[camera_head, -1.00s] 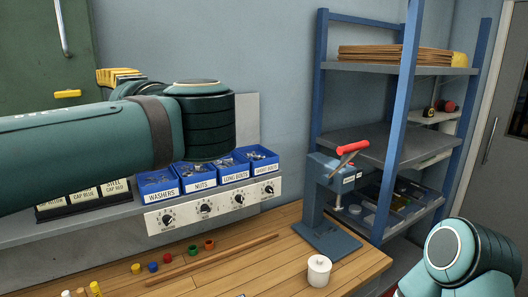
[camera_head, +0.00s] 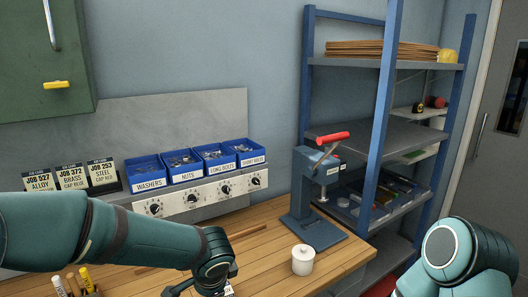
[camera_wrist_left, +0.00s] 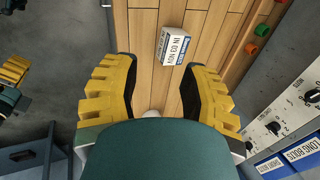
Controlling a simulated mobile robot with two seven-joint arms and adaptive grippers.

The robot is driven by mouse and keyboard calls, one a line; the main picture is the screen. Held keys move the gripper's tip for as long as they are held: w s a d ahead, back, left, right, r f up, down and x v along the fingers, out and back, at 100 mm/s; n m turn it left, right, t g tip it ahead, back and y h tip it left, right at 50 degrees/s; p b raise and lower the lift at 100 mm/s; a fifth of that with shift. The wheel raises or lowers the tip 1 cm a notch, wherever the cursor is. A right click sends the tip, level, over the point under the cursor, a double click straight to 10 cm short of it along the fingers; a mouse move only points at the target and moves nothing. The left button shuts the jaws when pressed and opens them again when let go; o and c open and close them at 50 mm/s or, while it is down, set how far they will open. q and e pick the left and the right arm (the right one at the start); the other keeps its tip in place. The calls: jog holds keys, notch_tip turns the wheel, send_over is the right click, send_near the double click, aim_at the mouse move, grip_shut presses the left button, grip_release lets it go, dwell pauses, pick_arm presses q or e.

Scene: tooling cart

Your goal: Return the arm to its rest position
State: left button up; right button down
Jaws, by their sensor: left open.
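My left arm comes in from the left in the head view and bends down over the wooden bench top. My left gripper (camera_head: 200,290) is at the bottom edge there, mostly cut off. In the left wrist view its two yellow ridged fingers (camera_wrist_left: 156,88) are spread wide with nothing gripped between them. A small white and blue labelled box (camera_wrist_left: 172,46) lies on the bench beyond the fingertips. My right arm shows at the lower right of the head view, its gripper out of frame. A yellow ridged finger, seemingly of my right gripper (camera_wrist_left: 14,70), shows at the wrist view's left edge.
Blue bins (camera_head: 185,166) stand on a ledge behind the bench, beside job cards (camera_head: 72,178). A blue press (camera_head: 316,195) with a red handle and a white lidded pot (camera_head: 303,260) stand on the right. Markers (camera_head: 72,285) stand at lower left. A blue shelf rack is behind.

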pick_arm(q)
jog(key=s+f+n+h, duration=0.2)
jog(key=s+f+n, duration=0.2)
jog(key=f, duration=0.5)
jog(key=s+d+f+n+g+h+b, duration=0.1)
jog(key=s+f+n+h, duration=0.1)
jog(key=s+f+n, duration=0.3)
jog(key=s+d+f+n+g+h, duration=0.1)
jog(key=s+f+n, duration=0.4)
jog(key=f, duration=0.8)
jog(key=shift+s+d+f+h+b, duration=0.15)
jog(key=shift+s+f+h+b, duration=0.2)
jog(key=shift+s+h, duration=0.15)
